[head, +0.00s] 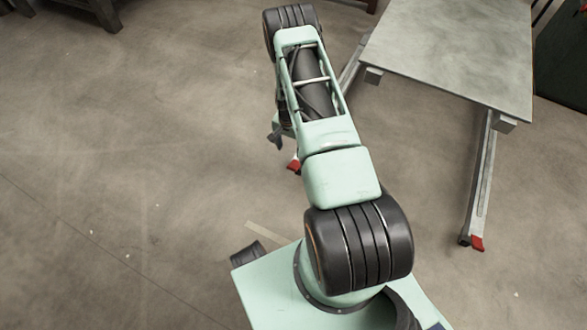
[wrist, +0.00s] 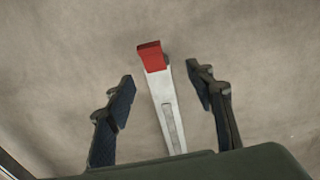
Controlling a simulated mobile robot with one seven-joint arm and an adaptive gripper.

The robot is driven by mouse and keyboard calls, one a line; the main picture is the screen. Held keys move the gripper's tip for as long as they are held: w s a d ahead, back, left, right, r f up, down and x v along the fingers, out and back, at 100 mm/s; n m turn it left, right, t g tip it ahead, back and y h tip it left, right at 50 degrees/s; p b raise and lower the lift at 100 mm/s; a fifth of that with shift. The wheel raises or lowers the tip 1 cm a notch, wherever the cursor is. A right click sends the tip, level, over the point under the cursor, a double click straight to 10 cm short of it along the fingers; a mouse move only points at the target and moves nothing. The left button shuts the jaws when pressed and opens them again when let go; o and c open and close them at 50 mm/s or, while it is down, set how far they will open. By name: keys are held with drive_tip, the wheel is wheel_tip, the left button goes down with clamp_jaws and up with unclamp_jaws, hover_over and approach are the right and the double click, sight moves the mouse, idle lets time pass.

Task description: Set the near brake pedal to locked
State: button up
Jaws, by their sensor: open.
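A red brake pedal (wrist: 151,56) sits at the end of a grey metal leg (wrist: 168,115) in the wrist view. My gripper (wrist: 161,74) is open, with one dark finger on each side of the leg, both apart from it. The pedal lies a little beyond the fingertips, left of the middle between them. In the head view a red pedal (head: 293,165) shows partly, beside my arm and close below my gripper (head: 277,138). A second red pedal (head: 477,242) is at the end of the right-hand leg. I cannot tell the lock state of either.
The legs belong to a table with a grey top (head: 450,50) at the upper right. My arm hides part of the left-hand leg. The concrete floor (head: 130,150) to the left is clear. Dark furniture (head: 95,10) stands at the top left.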

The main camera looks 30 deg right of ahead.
sight(292, 167)
drive_tip(key=shift+s+f, duration=0.95)
drive_tip(key=shift+f, duration=0.3)
wheel_tip(292, 167, down, 10)
drive_tip(key=b, duration=0.4)
drive_tip(key=shift+f, duration=0.2)
clamp_jaws()
